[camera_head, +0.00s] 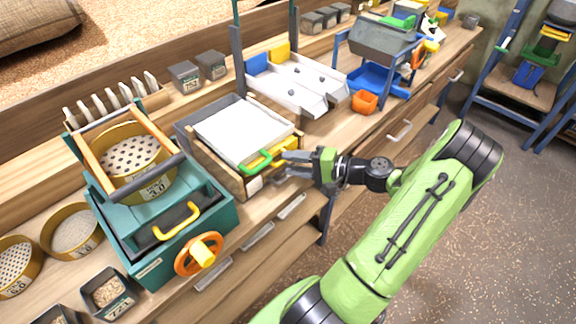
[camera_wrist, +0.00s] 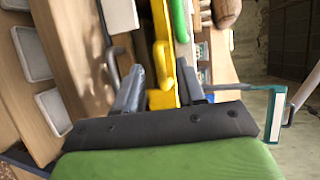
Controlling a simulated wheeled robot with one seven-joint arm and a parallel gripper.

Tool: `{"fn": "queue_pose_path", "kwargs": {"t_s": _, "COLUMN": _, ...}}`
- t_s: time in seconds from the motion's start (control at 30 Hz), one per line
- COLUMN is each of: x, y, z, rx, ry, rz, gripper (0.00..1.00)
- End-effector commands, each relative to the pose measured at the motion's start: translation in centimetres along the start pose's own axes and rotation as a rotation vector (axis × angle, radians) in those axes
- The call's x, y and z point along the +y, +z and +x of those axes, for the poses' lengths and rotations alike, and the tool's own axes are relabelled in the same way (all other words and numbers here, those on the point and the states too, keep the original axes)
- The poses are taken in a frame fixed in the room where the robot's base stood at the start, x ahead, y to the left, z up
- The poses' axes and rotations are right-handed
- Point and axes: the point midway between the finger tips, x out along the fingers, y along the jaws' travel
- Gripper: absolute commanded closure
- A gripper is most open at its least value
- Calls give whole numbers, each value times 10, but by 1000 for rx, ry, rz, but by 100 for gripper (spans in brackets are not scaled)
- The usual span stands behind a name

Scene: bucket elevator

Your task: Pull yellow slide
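The yellow slide (camera_head: 286,146) is at the front right of a wooden box with a white sheet-like top. It also shows in the wrist view (camera_wrist: 163,62) as a yellow bar handle with a yellow plate behind it. My gripper (camera_head: 286,163) is at the front of this box, beside the slide. In the wrist view my gripper (camera_wrist: 160,86) has its two grey fingers apart, with the yellow slide showing in the gap between them. Whether either finger touches it I cannot tell.
A green handle (camera_head: 256,161) sits left of the yellow slide on the same box (camera_head: 247,184). A teal machine (camera_head: 150,240) with an orange wheel stands left. A white double chute (camera_head: 300,84) stands behind right. Open floor lies right of the bench.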

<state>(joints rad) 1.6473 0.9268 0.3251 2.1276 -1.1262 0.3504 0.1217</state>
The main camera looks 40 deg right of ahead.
Motion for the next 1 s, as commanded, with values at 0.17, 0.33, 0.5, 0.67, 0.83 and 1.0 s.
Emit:
{"fn": "queue_pose_path", "kwargs": {"t_s": 0.17, "x": 0, "y": 0, "z": 19, "rx": 0, "ry": 0, "rz": 1, "gripper": 61}}
{"fn": "queue_pose_path", "kwargs": {"t_s": 0.33, "x": 0, "y": 0, "z": 20, "rx": 1, "ry": 0, "rz": 1, "gripper": 61}}
{"fn": "queue_pose_path", "kwargs": {"t_s": 0.5, "x": 0, "y": 0, "z": 20, "rx": 1, "ry": 0, "rz": 1, "gripper": 75}}
{"fn": "queue_pose_path", "kwargs": {"t_s": 0.67, "x": 0, "y": 0, "z": 20, "rx": 1, "ry": 1, "rz": 1, "gripper": 99}}
{"fn": "queue_pose_path", "kwargs": {"t_s": 0.83, "x": 0, "y": 0, "z": 20, "rx": 1, "ry": 1, "rz": 1, "gripper": 100}}
{"fn": "queue_pose_path", "kwargs": {"t_s": 1.0, "x": 0, "y": 0, "z": 19, "rx": 1, "ry": 2, "rz": 1, "gripper": 100}}
